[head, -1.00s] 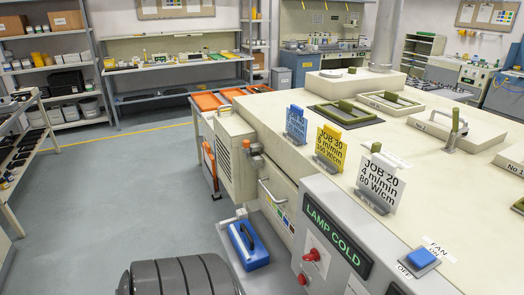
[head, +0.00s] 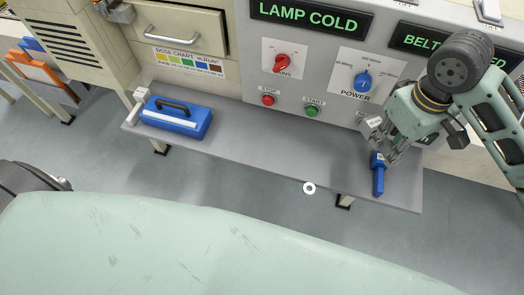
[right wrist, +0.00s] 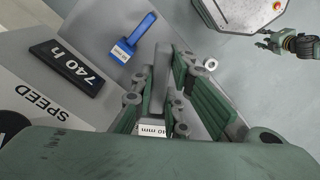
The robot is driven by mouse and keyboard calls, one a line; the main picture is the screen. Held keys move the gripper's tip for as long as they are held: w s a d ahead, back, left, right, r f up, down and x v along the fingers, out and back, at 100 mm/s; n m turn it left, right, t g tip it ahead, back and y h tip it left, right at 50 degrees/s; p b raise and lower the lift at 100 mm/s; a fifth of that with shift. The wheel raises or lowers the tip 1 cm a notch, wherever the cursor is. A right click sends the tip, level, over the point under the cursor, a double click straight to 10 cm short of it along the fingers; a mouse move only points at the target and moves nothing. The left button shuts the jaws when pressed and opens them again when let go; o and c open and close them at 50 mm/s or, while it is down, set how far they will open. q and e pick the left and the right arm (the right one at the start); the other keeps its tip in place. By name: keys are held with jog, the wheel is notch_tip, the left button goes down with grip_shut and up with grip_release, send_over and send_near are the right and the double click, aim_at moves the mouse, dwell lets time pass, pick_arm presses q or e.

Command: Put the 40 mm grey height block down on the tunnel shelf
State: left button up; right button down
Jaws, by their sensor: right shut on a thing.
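I cannot tell a gap between block and shelf. My left gripper (right wrist: 268,41) shows small at the right wrist view's top right; its opening is unclear.
A blue case (head: 176,117) sits at the left. A pale ring (head: 309,188) is at the front edge. The shelf's middle is clear.

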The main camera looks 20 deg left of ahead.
jog(key=shift+w+r+n, duration=0.35)
jog(key=shift+w+n, duration=0.05)
jog(key=shift+n, duration=0.1)
jog(key=shift+a+r, duration=0.1)
jog(key=shift+f, duration=0.4)
send_over(359, 180)
notch_tip(359, 180, down, 11)
jog(key=shift+f+b, duration=0.1)
jog(key=shift+b, duration=0.2)
notch_tip(359, 180, down, 6)
jog(key=shift+f, duration=0.1)
pick_arm(q)
jog(key=shift+w+d+f, duration=0.2)
jog(key=shift+d+f, duration=0.15)
jog(key=shift+f, duration=0.4)
